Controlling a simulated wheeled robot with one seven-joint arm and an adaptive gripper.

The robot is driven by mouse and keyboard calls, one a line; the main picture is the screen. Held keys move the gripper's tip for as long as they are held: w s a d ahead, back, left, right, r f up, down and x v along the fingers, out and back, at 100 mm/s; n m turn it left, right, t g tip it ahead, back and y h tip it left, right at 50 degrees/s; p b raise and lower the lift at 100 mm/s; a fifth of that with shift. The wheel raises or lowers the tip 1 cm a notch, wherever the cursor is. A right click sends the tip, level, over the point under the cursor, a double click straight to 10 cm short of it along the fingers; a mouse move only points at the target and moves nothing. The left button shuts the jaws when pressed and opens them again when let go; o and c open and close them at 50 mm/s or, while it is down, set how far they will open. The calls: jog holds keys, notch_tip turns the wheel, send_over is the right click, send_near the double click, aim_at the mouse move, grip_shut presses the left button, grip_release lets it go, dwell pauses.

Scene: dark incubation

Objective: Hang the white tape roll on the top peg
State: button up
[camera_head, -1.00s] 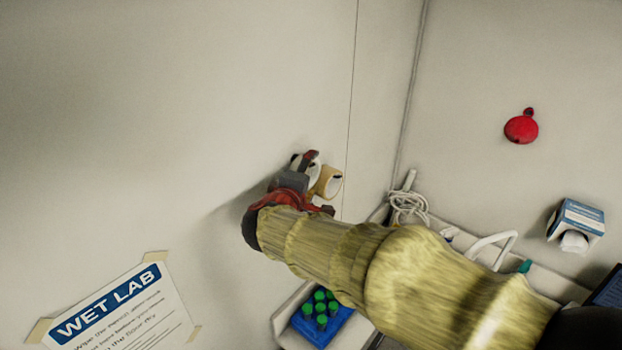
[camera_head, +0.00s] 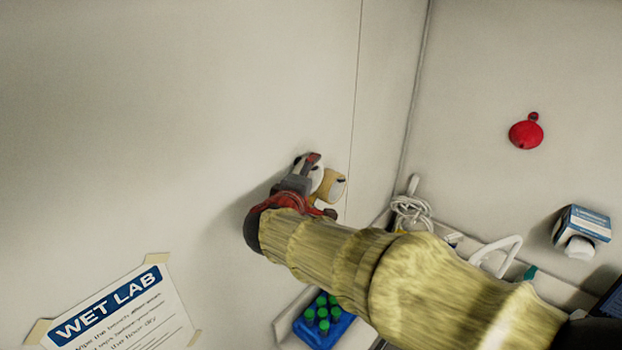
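My gripper (camera_head: 308,168) is at the left wall, reached over from the lower right. One grey finger with a red tip shows; the other is hidden. The white tape roll (camera_head: 317,178) shows partly behind this finger, close to the wall. I cannot tell whether the fingers grip it or only lie against it. A tan roll (camera_head: 334,187) sits just right of the white one, near or touching it. The top peg cannot be made out; the gripper and rolls cover that spot.
A blue rack (camera_head: 322,331) with green-capped tubes stands below my arm. A coiled white cable (camera_head: 410,211) is near the corner. A red round object (camera_head: 525,133) and a blue-white box (camera_head: 582,229) are on the right wall. The wall above my gripper is bare.

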jog(key=o, duration=0.4)
jog(key=shift+o, duration=0.2)
